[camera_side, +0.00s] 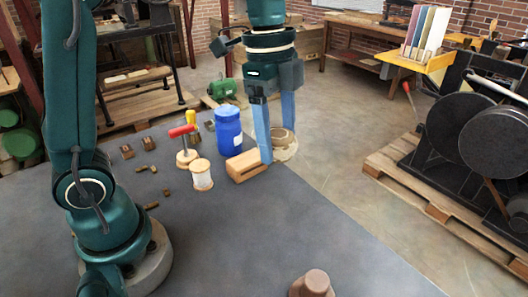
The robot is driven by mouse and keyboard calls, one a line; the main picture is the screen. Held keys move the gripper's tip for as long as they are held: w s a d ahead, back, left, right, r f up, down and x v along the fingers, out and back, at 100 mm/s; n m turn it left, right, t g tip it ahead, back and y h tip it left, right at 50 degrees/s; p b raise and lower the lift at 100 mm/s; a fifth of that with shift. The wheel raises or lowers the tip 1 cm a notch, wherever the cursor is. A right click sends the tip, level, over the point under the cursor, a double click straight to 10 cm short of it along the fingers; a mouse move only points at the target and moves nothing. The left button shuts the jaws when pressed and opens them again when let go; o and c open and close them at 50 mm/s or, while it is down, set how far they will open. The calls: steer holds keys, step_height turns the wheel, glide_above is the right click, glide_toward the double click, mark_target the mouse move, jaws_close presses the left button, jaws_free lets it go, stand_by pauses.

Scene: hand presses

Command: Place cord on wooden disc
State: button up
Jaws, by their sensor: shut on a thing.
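My gripper (277,146) points down at the far right edge of the grey table, with its two blue fingers on either side of a tan, ring-shaped coil that looks like the cord (283,137). The gripper is shut on this coil. A paler round rim, which looks like the wooden disc (287,154), shows just below the coil. I cannot tell whether the coil touches it. The near finger hides the left side of both.
A slotted wooden block (247,166) lies close left of the near finger. A brown knob-shaped thing (312,284) is at the front. The table's middle is clear.

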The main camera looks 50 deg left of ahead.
steer(key=s+d+r+m, duration=0.2)
steer(key=d, duration=0.3)
glide_above(320, 283)
steer(key=shift+m, duration=0.3)
steer(key=f, duration=0.7)
steer(key=shift+a, duration=0.3)
steer(key=shift+f, duration=2.1)
steer(key=shift+f, duration=0.15)
